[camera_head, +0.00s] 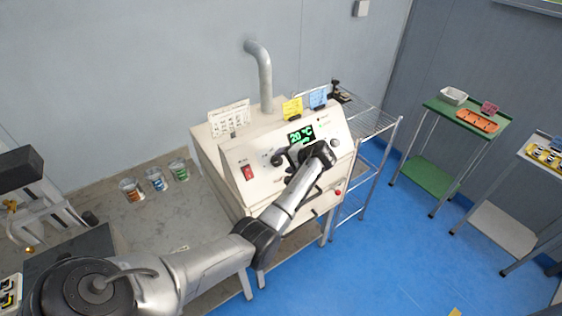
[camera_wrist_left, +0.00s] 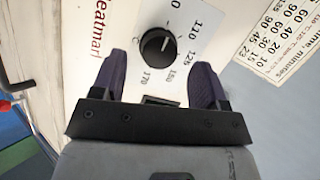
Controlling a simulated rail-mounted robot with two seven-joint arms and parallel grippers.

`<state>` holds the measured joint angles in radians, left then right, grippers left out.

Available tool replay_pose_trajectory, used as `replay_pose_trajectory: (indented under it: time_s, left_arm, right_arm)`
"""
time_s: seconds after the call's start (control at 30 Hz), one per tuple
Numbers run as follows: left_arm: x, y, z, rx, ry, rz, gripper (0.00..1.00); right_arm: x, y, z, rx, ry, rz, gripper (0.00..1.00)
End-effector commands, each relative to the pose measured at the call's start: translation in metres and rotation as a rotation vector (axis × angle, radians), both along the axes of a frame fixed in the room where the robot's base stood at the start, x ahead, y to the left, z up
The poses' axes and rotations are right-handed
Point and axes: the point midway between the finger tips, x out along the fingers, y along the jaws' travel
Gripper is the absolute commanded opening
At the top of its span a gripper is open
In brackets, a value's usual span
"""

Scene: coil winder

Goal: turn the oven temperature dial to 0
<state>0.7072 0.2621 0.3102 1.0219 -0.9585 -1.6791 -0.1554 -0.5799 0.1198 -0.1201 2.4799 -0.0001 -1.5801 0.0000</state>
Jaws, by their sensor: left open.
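The oven (camera_head: 236,175) is a cream box with a sloping front panel and a green display (camera_head: 300,135) reading 20 °C. Its temperature dial (camera_wrist_left: 157,47) is a round black knob with a white mark in the left wrist view. The mark points up and right in that picture, roughly toward 110. My left gripper (camera_wrist_left: 158,80) is open, with its dark fingertips on either side of and slightly short of the dial. I cannot tell whether they touch the panel. My right gripper is not in view.
A red switch (camera_head: 247,173) is on the panel's left side. A pipe (camera_head: 264,75) rises behind the oven. Yellow (camera_head: 292,108) and blue (camera_head: 318,98) notes stand on top. A wire rack (camera_head: 372,122) is close on the right. Several cans (camera_head: 154,180) stand on the left bench.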

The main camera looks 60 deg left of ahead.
Motion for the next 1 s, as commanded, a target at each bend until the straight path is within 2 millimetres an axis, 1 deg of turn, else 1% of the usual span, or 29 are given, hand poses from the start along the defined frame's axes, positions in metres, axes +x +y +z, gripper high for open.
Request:
replay_pose_trajectory:
  time_s: [0.1,0.3,0.5,0.7,1.0]
  left_arm:
    - [0.009,-0.019,0.015,0.001,-0.003,-0.003,0.67]
    - [0.021,-0.048,0.038,0.001,-0.002,-0.002,0.67]
    - [0.029,-0.069,0.055,0.001,-0.002,-0.001,0.67]
    - [0.034,-0.08,0.064,0.002,-0.002,0.0,0.67]
    - [0.034,-0.082,0.066,0.001,-0.001,0.0,0.67]
  right_arm:
    - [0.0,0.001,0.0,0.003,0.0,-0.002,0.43]
    - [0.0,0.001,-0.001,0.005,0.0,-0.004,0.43]
    - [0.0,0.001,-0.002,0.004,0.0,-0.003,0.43]
    - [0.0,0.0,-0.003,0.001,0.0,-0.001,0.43]
    - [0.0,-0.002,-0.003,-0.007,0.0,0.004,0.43]
